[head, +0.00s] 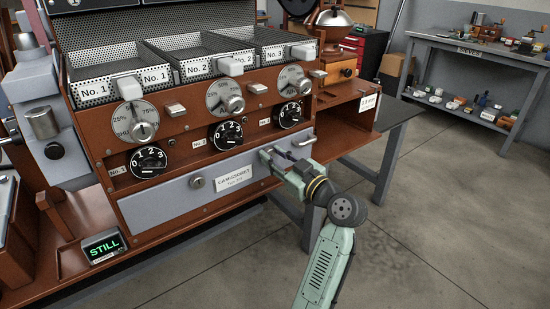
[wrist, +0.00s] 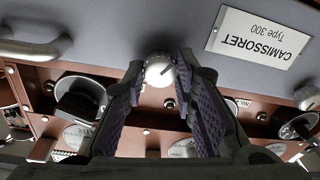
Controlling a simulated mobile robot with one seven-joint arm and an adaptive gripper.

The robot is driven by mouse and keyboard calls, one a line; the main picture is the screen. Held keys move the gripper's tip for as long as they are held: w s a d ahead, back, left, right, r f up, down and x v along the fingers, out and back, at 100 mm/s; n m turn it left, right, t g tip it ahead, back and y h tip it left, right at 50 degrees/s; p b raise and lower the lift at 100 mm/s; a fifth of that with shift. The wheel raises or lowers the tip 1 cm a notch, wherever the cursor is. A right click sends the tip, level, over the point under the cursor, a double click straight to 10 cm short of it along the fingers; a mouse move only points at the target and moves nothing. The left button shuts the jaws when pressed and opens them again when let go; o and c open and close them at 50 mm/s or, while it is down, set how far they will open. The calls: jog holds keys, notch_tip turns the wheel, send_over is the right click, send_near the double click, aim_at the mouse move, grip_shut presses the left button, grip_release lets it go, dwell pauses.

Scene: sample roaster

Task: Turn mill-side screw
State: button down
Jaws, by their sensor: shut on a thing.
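The mill-side screw (wrist: 159,70) is a round, pale metal knob with a dark mark on its face, on the grey front panel (head: 160,203). In the wrist view it sits between my two fingertips. My gripper (wrist: 159,74) is shut on it, one finger on each side. In the head view my gripper (head: 272,160) reaches the right part of the panel and hides this screw. A second round screw (head: 197,183) is on the panel left of the CAMISSORET plate (head: 234,177); it also shows at the right edge of the wrist view (wrist: 307,96).
A bar handle (head: 303,138) is close right of my gripper; it also shows in the wrist view (wrist: 35,48). Black dials (head: 226,134) and knobs line the brown front above. A small display (head: 104,246) reads STILL. The floor at right is clear.

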jog(key=m, duration=0.3)
jog(key=shift+m+p, duration=0.4)
jog(key=m+p, duration=0.1)
jog(key=m, duration=0.2)
jog(key=shift+m+t, duration=0.3)
jog(key=shift+m, duration=0.1)
jog(key=m+p, duration=0.2)
jog(key=m, duration=0.2)
jog(key=shift+r+h+p, duration=0.1)
jog(key=shift+h+p, duration=0.2)
jog(key=shift+p, duration=0.05)
jog(key=m+p, duration=0.2)
jog(key=m, duration=0.1)
jog(key=shift+m+p, duration=0.4)
jog(key=m+p, duration=0.3)
jog(key=shift+r+m+t+h, duration=0.1)
jog(key=shift+m+t+h, duration=0.2)
jog(key=shift+m, duration=0.1)
jog(key=m+p, duration=0.4)
jog(key=p, duration=0.1)
jog(key=shift+m, duration=0.4)
jog(key=m+p, duration=0.2)
jog(key=m, duration=0.1)
jog(key=shift+f+m+h, duration=0.15)
jog(key=shift+m+h, duration=0.05)
jog(key=shift+m, duration=0.7)
jog(key=shift+f+m+h, duration=0.1)
jog(key=shift+m+h, duration=0.1)
jog(key=shift+m, duration=0.7)
